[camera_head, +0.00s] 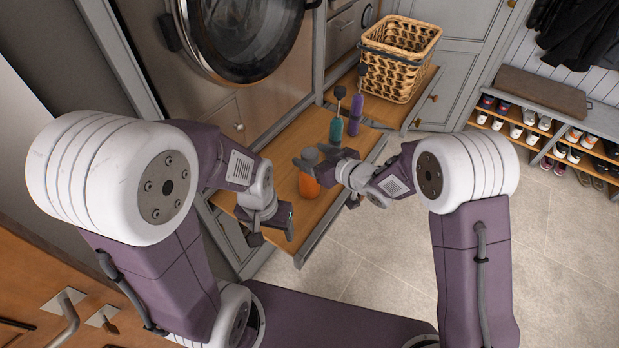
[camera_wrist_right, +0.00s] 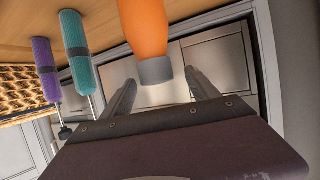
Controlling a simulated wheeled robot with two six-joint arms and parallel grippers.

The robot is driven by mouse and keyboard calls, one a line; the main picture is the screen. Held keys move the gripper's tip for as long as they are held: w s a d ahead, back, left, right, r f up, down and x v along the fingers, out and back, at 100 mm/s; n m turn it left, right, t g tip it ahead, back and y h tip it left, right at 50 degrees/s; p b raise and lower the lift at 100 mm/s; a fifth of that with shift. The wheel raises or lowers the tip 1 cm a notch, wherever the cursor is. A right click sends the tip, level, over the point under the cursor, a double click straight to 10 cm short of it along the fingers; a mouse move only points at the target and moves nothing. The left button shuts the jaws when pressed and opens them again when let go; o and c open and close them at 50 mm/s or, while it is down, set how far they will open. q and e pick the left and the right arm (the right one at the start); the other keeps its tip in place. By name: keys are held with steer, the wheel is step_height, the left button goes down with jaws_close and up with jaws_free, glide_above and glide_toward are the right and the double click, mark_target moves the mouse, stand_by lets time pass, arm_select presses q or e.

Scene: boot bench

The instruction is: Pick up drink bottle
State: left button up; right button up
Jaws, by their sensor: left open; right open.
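The drink bottle, orange with a grey cap, stands upright on the wooden bench top (camera_head: 312,219); its orange body (camera_head: 308,186) shows in the head view. My right gripper (camera_head: 322,160) is open beside the bottle's upper part. In the right wrist view the bottle (camera_wrist_right: 145,28) comes in from the top, its grey cap (camera_wrist_right: 156,71) in line with the gap between the open fingertips (camera_wrist_right: 160,80). The fingers are not closed on it. My left gripper (camera_head: 272,226) is open and empty, low over the bench's near left part.
A teal-handled tool (camera_head: 337,129) and a purple-handled tool (camera_head: 354,116), each with a thin rod and dark tip, stand behind the bottle. A wicker basket (camera_head: 397,62) sits at the bench's far end. The floor to the right (camera_head: 400,255) is clear.

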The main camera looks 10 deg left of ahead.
mark_target(303, 151)
steer(key=shift+w+a+f, duration=0.15)
steer(key=shift+w+a, duration=0.05)
steer(key=x, duration=0.4)
steer(key=shift+w+a+f, duration=0.1)
steer(key=shift+w, duration=0.2)
steer(key=shift+s, duration=0.1)
steer(key=shift+c, duration=0.3)
steer(key=c, duration=0.5)
jaws_close()
